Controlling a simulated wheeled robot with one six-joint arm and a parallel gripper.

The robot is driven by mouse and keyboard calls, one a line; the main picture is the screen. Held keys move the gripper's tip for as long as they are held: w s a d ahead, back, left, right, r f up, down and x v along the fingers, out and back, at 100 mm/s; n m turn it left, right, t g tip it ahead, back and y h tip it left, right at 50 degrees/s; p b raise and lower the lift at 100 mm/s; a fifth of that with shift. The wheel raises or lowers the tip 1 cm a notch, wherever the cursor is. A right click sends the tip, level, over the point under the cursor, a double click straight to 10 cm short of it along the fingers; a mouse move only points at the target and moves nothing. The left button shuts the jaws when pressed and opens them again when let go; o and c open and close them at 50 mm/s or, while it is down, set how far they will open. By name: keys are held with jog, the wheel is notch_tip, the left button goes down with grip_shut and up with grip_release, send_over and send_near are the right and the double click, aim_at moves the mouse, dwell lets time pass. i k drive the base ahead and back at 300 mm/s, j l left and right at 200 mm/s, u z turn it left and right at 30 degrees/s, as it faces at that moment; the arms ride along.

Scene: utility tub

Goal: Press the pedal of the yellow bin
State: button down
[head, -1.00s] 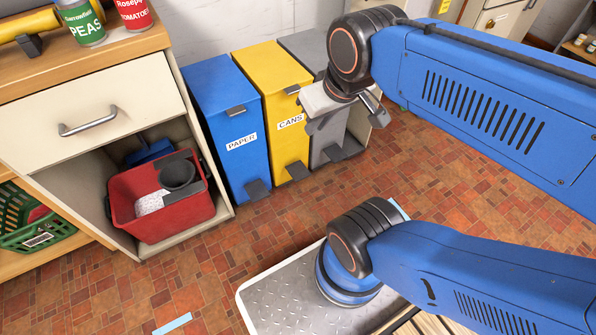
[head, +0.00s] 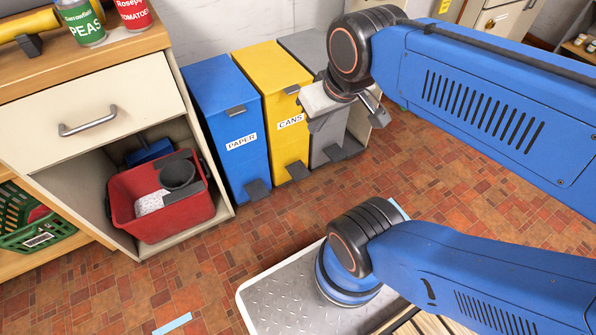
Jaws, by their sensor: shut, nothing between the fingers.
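The yellow bin (head: 273,92) stands between a blue bin and a grey bin, with a "CANS" label on its front. Its lid looks shut. Its dark pedal (head: 297,171) sticks out at the foot of its front, just above the floor. My gripper (head: 317,124) is shut and empty. It hangs in front of the grey bin, to the right of the yellow bin's label and well above the pedal in the picture. My wrist partly hides the gripper and the grey bin. I cannot tell how far the gripper is from the bins.
The blue "PAPER" bin (head: 224,110) and its pedal (head: 256,190) stand to the left; the grey bin (head: 329,150) and its pedal (head: 345,149) to the right. An open cabinet holds a red bucket (head: 150,222). The tiled floor before the bins is clear.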

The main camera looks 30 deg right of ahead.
aim_at(299, 171)
jog(key=j+z, duration=0.3)
jog(key=j, duration=0.15)
jog(key=j+z, duration=0.3)
jog(key=k+j+z, duration=0.15)
jog(key=j+z, duration=0.15)
jog(key=j, duration=0.2)
jog(key=k+j+z, duration=0.15)
jog(key=j+z, duration=0.15)
jog(key=j, duration=0.15)
